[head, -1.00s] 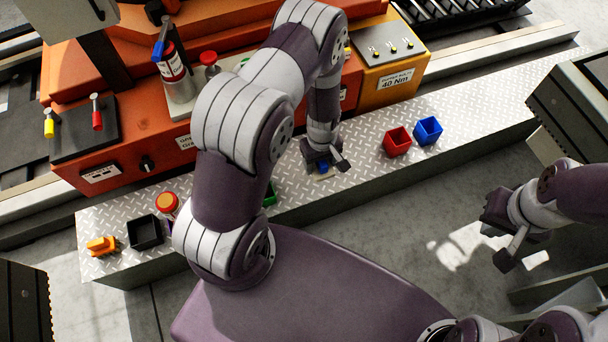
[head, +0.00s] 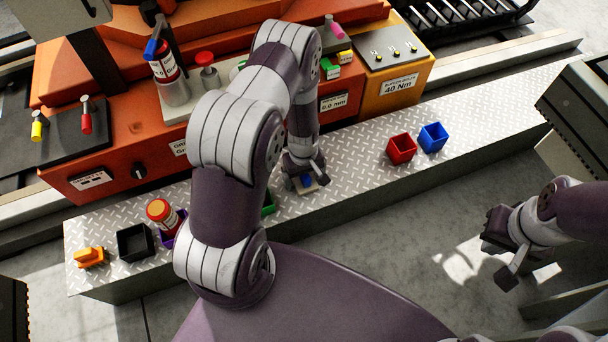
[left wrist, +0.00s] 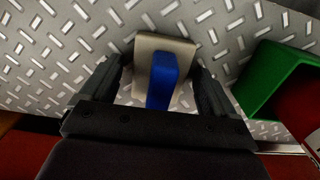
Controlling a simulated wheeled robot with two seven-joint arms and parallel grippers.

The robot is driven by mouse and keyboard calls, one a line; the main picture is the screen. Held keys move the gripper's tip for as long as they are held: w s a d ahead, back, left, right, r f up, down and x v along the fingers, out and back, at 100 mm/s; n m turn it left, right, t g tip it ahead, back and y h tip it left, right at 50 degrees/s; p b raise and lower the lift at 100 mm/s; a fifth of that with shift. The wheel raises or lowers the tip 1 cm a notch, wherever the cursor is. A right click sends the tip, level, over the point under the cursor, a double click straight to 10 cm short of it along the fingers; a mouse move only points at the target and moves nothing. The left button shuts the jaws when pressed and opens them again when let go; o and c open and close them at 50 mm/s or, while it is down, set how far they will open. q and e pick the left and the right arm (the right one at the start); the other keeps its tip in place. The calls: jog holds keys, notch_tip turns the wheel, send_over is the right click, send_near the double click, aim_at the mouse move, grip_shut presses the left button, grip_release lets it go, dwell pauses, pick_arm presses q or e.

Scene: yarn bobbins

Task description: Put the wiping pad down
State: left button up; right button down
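The wiping pad (head: 311,187), a beige block with a blue handle, is on the diamond-plate bench, right of the green bin. It also shows in the left wrist view (left wrist: 160,75), its face near the plate; I cannot tell for sure whether it rests flat. My left gripper (head: 304,176) is right above the pad. In the left wrist view its two dark fingers stand apart on both sides of the blue handle, with gaps between. My right gripper (head: 492,243) hangs over the floor at the right, away from the bench; its fingers are too dark to read.
The bench (head: 350,170) also bears a red bin (head: 401,149), a blue bin (head: 433,138), a green bin (left wrist: 270,80), a black bin (head: 135,243), an orange item (head: 89,257) and a red bottle with an orange cap (head: 163,214). The orange machine (head: 125,150) stands behind.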

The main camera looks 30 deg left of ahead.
pick_arm(q)
notch_tip(320, 180, up, 12)
jog(key=p, duration=0.7)
jog(key=shift+w+a+f, duration=0.1)
jog(key=shift+f, duration=0.1)
jog(key=s+d+r+m, duration=0.1)
jog(key=s+r+m, duration=0.2)
jog(key=r, duration=0.4)
jog(key=s+d+r+m+t, duration=0.1)
jog(key=s+d+r+m, duration=0.1)
jog(key=r, duration=0.5)
jog(key=s+d+r+m, duration=0.2)
jog(key=s+r+m, duration=0.2)
jog(key=r, duration=0.3)
jog(key=shift+d+r+m, duration=0.2)
jog(key=shift+d+m, duration=0.05)
jog(key=shift+m, duration=0.25)
jog(key=shift+s+r, duration=0.1)
